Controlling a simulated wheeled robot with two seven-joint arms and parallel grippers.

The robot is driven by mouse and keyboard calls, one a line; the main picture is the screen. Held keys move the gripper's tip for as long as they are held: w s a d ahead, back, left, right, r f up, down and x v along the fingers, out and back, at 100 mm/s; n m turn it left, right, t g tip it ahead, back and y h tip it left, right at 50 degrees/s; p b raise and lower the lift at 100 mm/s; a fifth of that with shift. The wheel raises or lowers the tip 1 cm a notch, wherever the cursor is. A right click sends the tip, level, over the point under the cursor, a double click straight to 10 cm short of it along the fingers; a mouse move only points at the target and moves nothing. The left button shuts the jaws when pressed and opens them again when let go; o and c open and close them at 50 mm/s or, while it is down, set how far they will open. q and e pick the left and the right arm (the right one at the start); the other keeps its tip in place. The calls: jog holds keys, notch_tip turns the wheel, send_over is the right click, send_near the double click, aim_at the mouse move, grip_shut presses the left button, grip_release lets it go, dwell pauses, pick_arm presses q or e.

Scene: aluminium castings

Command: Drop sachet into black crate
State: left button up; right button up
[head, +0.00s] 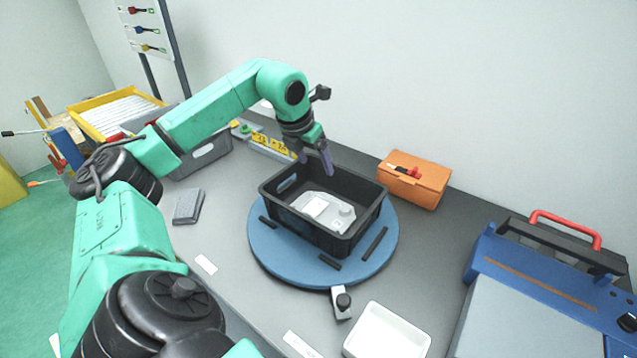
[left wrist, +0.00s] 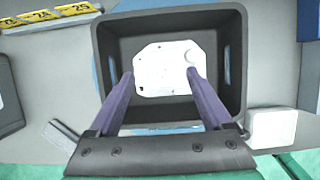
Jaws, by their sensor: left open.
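The black crate (head: 283,213) stands on a round blue turntable (head: 275,265); it also shows in the left wrist view (left wrist: 238,60). A pale casting with a round boss (head: 338,222) lies inside it, also seen from above in the left wrist view (left wrist: 165,70). A small whiter patch (head: 316,206) shows on the casting; I cannot tell whether it is the sachet. No other sachet can be made out. My left gripper (head: 326,165) is over the crate, its purple fingers apart and empty in the left wrist view (left wrist: 160,76). My right gripper is not in view.
An orange box (head: 414,180) stands behind the turntable to the right. A white tray (head: 388,335) is at the front. A blue machine with a red handle (head: 545,285) fills the right. A grey block (head: 188,206) and a grey bin (head: 205,155) lie left.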

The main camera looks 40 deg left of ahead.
pick_arm(q)
jog(key=p+v, duration=0.2)
jog(key=v, duration=1.2)
jog(key=shift+s+r, duration=0.2)
jog(key=shift+r, duration=0.05)
